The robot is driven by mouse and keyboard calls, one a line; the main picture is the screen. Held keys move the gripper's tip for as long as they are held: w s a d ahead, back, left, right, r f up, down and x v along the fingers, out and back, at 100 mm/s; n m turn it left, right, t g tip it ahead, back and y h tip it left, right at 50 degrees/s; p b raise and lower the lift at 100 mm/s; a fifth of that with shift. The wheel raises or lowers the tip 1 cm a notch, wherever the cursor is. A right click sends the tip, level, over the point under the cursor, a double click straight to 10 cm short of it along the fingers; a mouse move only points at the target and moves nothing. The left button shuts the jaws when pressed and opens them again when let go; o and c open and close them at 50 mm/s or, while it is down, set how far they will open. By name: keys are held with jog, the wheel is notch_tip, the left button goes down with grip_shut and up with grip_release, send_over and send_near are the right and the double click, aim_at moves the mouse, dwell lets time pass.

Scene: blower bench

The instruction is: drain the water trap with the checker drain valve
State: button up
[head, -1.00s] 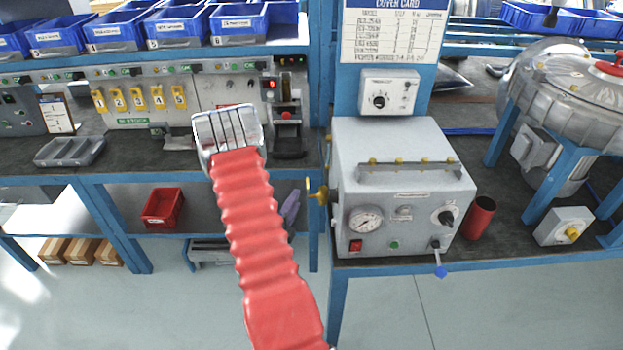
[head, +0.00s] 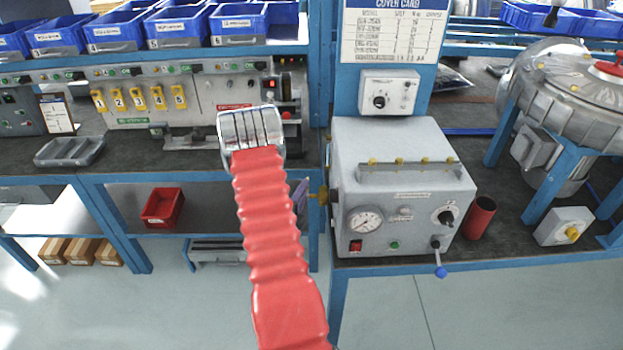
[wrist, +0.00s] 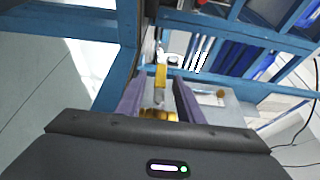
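The grey checker box (head: 390,165) stands on the right bench, with a gauge, knobs and a blue-tipped lever on its front. A yellow valve handle (head: 323,196) sticks out from its left side. My gripper's purple fingers (head: 301,190) show just left of that handle, partly hidden by my red arm. In the wrist view, the yellow handle (wrist: 161,77) lies between the fingertips of my gripper (wrist: 161,82), with a small gap on each side. The gripper looks open. Brass-coloured parts (wrist: 158,114) show lower between the fingers. I cannot make out the water trap.
A blue bench post (head: 327,90) stands close to the gripper. A red cup (head: 480,217) and a blower (head: 565,100) are right of the box. A red bin (head: 162,207) sits on the lower shelf at left. The floor in front is clear.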

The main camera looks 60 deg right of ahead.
jog(key=d, duration=0.8)
jog(key=shift+w, duration=0.35)
grip_shut()
jog(key=shift+f, duration=0.1)
dwell(0.4)
